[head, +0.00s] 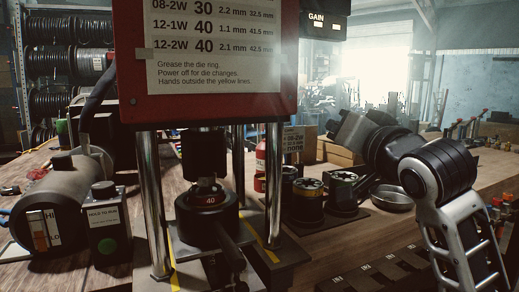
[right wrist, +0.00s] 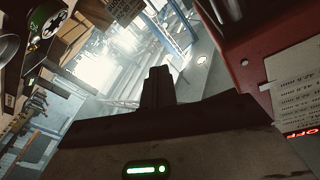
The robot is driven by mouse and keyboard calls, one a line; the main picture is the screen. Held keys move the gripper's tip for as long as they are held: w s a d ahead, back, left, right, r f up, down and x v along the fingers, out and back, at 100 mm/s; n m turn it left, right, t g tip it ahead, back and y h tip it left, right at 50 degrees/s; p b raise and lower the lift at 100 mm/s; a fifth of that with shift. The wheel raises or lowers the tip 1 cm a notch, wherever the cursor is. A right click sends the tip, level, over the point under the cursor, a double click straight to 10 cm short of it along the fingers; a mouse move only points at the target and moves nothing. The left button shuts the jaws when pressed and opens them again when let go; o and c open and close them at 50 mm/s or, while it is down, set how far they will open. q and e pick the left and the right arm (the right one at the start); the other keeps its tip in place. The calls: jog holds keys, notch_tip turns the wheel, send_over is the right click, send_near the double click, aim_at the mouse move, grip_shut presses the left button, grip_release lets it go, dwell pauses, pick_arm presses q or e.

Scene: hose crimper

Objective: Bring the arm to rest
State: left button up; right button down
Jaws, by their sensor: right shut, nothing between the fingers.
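My right arm comes in from the lower right in the head view and bends back over the bench. Its right gripper (head: 342,125) is raised beyond the dies, to the right of the press, and touches nothing that I can see. In the right wrist view the fingers (right wrist: 157,86) are together and empty. The hose crimper (head: 207,60) stands in front, with a red head and a printed chart. A black die marked 40 (head: 210,199) sits in its middle. My left gripper is not in view.
Several dies (head: 307,197) stand on a dark board right of the press, beside a metal bowl (head: 392,197). A hold-to-run box (head: 108,230) with a green button and a cylindrical unit (head: 62,190) are at left. Hose reels (head: 60,65) stand behind.

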jog(key=s+f+n+g+p, duration=0.1)
jog(key=s+f+g, duration=0.15)
jog(key=f, duration=1.25)
jog(key=s+f+n+g+p, duration=0.1)
jog(key=s+f+p, duration=0.15)
jog(key=f, duration=1.15)
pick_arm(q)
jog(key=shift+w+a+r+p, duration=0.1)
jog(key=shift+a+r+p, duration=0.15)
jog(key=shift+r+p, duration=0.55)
pick_arm(e)
jog(key=s+f+n+g, duration=0.1)
jog(key=s+f+g, duration=0.1)
jog(key=s+f, duration=0.6)
jog(key=s+f+n+g+h, duration=0.1)
jog(key=s+f+g, duration=0.1)
jog(key=s+f, duration=0.6)
jog(key=s, duration=0.5)
jog(key=shift+f+h, duration=0.3)
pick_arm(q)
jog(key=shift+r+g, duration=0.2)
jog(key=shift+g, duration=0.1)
pick_arm(e)
jog(key=shift+a, duration=0.1)
